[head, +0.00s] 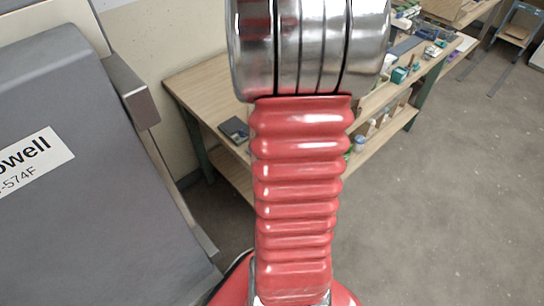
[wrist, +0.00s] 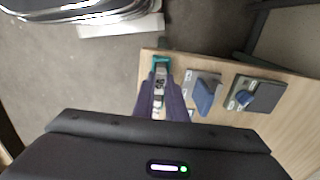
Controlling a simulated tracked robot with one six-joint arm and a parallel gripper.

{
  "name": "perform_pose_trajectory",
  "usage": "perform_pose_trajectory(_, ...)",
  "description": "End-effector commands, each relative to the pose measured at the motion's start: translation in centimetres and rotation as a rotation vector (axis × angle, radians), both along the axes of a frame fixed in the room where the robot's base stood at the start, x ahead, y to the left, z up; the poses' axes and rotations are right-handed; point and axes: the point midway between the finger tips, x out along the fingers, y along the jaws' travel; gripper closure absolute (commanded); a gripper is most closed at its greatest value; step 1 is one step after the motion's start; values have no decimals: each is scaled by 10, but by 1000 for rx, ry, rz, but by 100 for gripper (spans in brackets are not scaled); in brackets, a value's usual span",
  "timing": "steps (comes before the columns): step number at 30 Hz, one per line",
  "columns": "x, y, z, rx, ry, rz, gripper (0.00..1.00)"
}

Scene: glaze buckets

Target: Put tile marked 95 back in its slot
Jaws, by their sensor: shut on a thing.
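In the wrist view my gripper (wrist: 160,88) reaches over the edge of a wooden bench top (wrist: 288,125). Its dark purple fingers are shut on a small piece (wrist: 160,70) with a teal end and a pale, dark-marked face. I cannot read a number on it, so I cannot tell whether it is the tile marked 95. To its right, a grey plate (wrist: 213,80) carries a blue block. Farther right lies a dark plate (wrist: 246,82) with a blue knob-like part. No slot can be made out for certain. The head view does not show my gripper.
In the head view a wooden bench (head: 200,85) runs along the wall, with a dark flat item (head: 234,130) on it. Several small boxes and tools lie at its far end. A grey machine (head: 60,190) stands at left. The floor (head: 440,200) at right is clear.

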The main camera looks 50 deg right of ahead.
Motion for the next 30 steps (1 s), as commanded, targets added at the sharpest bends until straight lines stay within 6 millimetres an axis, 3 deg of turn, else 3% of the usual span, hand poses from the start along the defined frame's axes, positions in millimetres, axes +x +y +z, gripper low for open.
perform_pose_trajectory(15,0,0,-5,0,0,0,100)
perform_pose_trajectory(16,0,0,-5,0,0,0,86)
perform_pose_trajectory(24,0,0,-5,0,0,0,67)
perform_pose_trajectory(30,0,0,-5,0,0,0,66)
